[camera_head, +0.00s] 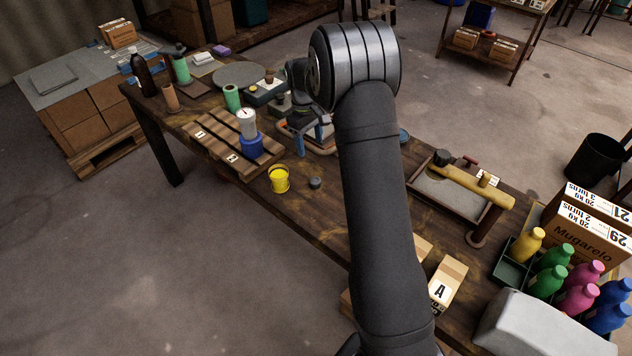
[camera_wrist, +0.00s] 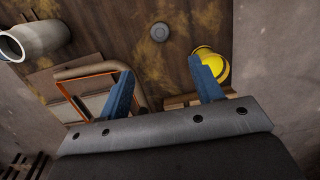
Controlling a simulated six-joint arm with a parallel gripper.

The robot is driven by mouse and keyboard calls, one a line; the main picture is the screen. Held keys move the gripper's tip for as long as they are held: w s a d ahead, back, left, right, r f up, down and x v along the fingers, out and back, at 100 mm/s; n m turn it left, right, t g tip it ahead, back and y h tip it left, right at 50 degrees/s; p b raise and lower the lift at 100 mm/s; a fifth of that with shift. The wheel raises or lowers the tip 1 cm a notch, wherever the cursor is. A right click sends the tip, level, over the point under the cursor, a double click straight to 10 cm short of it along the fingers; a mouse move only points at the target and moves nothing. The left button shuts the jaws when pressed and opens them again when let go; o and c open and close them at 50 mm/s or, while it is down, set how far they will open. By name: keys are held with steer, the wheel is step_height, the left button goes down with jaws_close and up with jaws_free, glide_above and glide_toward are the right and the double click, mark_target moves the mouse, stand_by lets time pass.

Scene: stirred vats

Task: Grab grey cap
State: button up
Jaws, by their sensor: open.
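The grey cap (camera_head: 315,182) is a small dark grey disc lying on the wooden table, just right of a yellow cup (camera_head: 279,180). In the wrist view the cap (camera_wrist: 159,32) lies flat on the wood near the top middle. My gripper (camera_head: 312,136) is above the table behind the cap in the head view. In the wrist view its two blue fingers (camera_wrist: 162,68) are spread apart with nothing between them. The cap is beyond the fingertips and apart from them. My arm hides part of the table in the head view.
The yellow cup (camera_wrist: 212,63) is partly behind the right finger in the wrist view. A white-topped cylinder with a blue base (camera_head: 249,132) stands on a slatted board (camera_head: 212,140). A framed tray (camera_head: 455,205) lies right of my arm. The wood around the cap is clear.

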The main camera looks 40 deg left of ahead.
mark_target(315, 180)
steer(key=f, duration=0.4)
steer(key=d+f, duration=0.1)
steer(key=f, duration=0.4)
steer(key=d+f, duration=0.1)
steer(key=f, duration=0.4)
steer(key=shift+f, duration=0.25)
steer(key=c, duration=1.1)
